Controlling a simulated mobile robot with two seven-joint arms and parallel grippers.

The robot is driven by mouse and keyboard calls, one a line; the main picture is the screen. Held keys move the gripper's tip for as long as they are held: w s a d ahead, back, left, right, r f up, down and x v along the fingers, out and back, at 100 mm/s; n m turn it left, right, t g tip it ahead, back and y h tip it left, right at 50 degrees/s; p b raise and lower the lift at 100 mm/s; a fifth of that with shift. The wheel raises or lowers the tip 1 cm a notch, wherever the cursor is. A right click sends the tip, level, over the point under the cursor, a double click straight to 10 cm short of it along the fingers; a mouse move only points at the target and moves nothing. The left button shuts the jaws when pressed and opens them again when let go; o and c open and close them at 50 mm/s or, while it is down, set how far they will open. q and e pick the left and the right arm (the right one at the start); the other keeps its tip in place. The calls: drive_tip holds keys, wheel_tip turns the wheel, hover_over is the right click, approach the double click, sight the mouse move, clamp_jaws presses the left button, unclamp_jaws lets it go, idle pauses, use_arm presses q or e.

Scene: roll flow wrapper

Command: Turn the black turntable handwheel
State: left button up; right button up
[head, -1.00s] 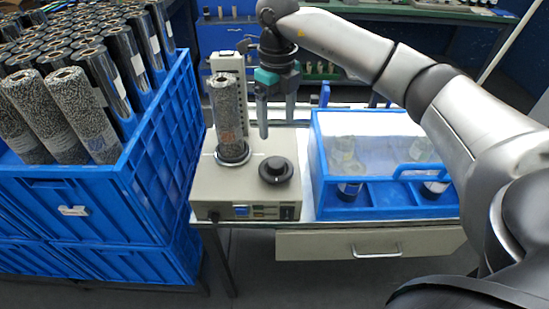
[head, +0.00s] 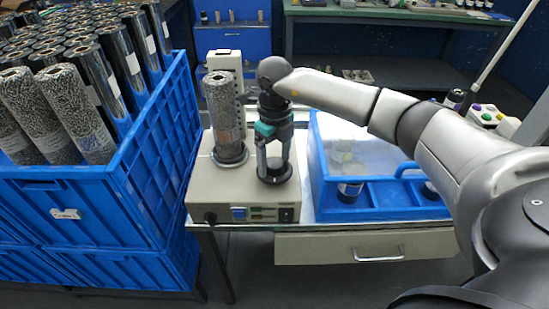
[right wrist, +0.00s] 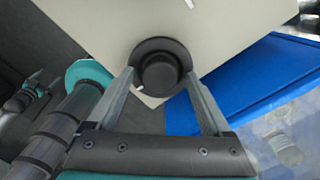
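The black turntable handwheel (head: 275,178) is a round disc with a raised knob on top of the beige wrapper machine (head: 228,192). In the right wrist view the handwheel (right wrist: 160,68) sits centred at the fingertips. My right gripper (head: 274,165) points down over it. In the right wrist view its open fingers (right wrist: 159,78) stand either side of the knob; I cannot tell whether they touch it. A patterned roll (head: 224,115) stands upright on the turntable just left of the handwheel. My left gripper is out of view.
A blue crate (head: 150,185) full of upright rolls stands at the left. A blue bin (head: 380,207) with a clear cover is close on the machine's right. A drawer (head: 365,246) is under the table. A green bench (head: 400,14) is behind.

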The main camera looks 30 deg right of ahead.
drive_tip(key=c, duration=0.6)
clamp_jaws()
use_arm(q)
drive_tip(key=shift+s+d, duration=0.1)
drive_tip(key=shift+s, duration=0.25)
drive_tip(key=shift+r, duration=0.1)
use_arm(e)
drive_tip(key=shift+r, duration=0.1)
